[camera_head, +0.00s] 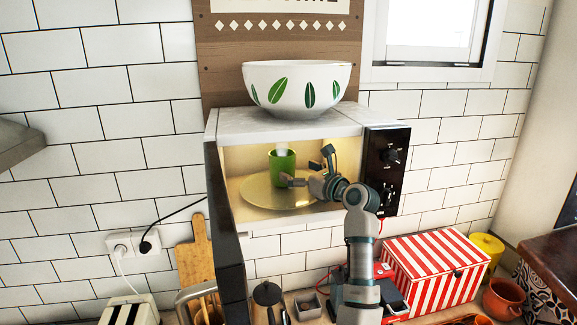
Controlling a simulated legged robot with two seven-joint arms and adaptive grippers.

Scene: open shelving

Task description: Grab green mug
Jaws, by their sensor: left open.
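The green mug (279,165) stands upright on the round yellowish plate (256,192) inside the open microwave (240,125). Something pale shows at the mug's top. My left gripper (308,170) reaches into the microwave from the right, its fingers spread and empty. One finger points toward the mug's lower right side and overlaps it slightly in the picture; I cannot tell whether it touches. The other finger stands up to the right, apart from the mug. My right gripper is not in view.
The microwave's door (228,245) hangs open on the left, and its control panel (384,170) borders the opening on the right. A large white leaf-patterned bowl (296,86) sits on top. Below are a red-striped box (432,275), a kettle (267,298) and a cutting board (194,262).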

